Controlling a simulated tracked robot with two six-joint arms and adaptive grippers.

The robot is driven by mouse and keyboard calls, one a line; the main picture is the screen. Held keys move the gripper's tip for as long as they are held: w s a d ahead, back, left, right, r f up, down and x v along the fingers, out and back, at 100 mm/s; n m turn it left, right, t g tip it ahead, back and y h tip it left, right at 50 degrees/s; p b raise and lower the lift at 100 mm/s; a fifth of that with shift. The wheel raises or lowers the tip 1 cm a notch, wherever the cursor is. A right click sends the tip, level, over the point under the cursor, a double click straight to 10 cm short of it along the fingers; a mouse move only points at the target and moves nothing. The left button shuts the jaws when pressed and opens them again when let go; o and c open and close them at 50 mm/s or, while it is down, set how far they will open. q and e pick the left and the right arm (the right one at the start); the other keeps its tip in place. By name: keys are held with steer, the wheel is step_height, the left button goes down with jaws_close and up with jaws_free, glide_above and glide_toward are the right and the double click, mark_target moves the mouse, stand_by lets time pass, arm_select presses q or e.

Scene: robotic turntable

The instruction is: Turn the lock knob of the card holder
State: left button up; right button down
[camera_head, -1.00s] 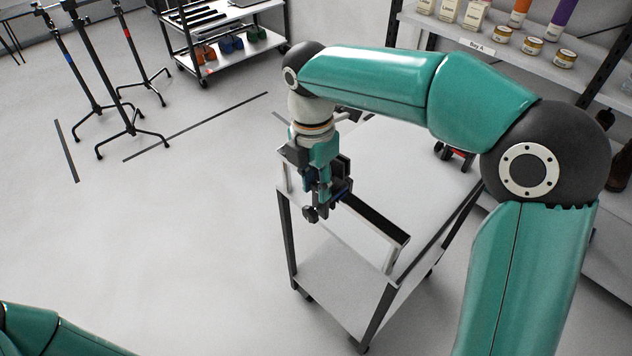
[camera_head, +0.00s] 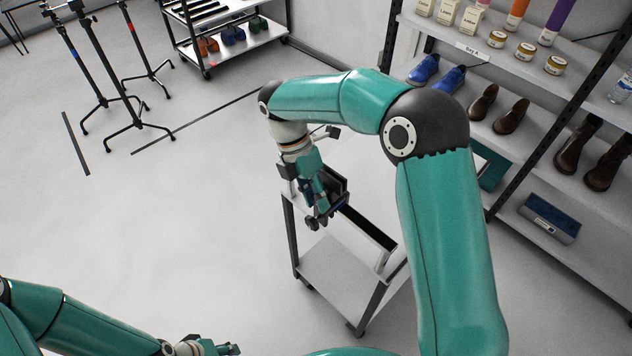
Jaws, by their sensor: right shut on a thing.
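The card holder (camera_head: 376,236) is a pale, long box with a dark inside on top of a white cart (camera_head: 372,170). My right gripper (camera_head: 320,208) is at its left end, pointing down and shut. The lock knob is mostly hidden by the fingers, and its angle cannot be told. A small dark round part (camera_head: 312,224) shows beside the fingertips; I cannot tell whether it belongs to the knob or the gripper. My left gripper (camera_head: 228,348) shows at the bottom edge, away from the cart, too small and cut off to tell its opening.
A shelf rack with shoes (camera_head: 508,118), jars and a blue box (camera_head: 550,218) stands right of the cart. Black stands (camera_head: 110,100) and another cart (camera_head: 240,40) are at the back left. The floor left of the cart is clear.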

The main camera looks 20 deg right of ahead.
steer(key=shift+w+r+g+p, duration=0.2)
steer(key=shift+g+p, duration=0.3)
steer(key=shift+p, duration=0.5)
steer(key=shift+f+g+h, duration=0.2)
steer(key=shift+g+h, duration=0.1)
arm_select(q)
step_height(320, 180, up, 4)
steer(key=shift+f, duration=0.1)
arm_select(e)
steer(key=shift+s, duration=0.1)
steer(key=c, duration=0.8)
jaws_free()
steer(key=shift+c, duration=0.2)
steer(key=v, duration=0.7)
steer(key=shift+a+r, duration=0.1)
